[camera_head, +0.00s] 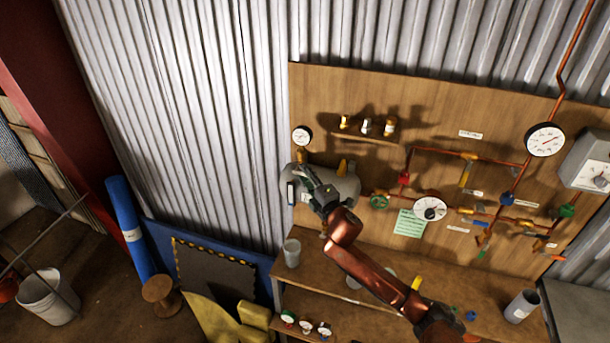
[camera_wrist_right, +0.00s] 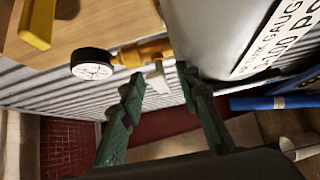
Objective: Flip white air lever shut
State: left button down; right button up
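The white lever (camera_wrist_right: 158,80) hangs from a brass valve (camera_wrist_right: 150,52) at the end of a grey tank (camera_wrist_right: 205,35) in the right wrist view. My right gripper (camera_wrist_right: 158,88) is open, its two green-grey fingers on either side of the lever. The right finger is the closer one; I cannot tell whether it touches. In the head view my right gripper (camera_head: 304,184) is at the left end of the tank (camera_head: 343,187) on the wooden board, and the lever is not clear there. My left gripper is not in view.
A round gauge (camera_wrist_right: 93,64) sits beside the valve. A bench (camera_head: 325,282) below holds a grey cup (camera_head: 292,252). A blue roll (camera_head: 128,228) leans at left.

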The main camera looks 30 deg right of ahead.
jog(key=s, duration=1.1)
jog(key=shift+s+a, duration=0.2)
jog(key=shift+a, duration=0.2)
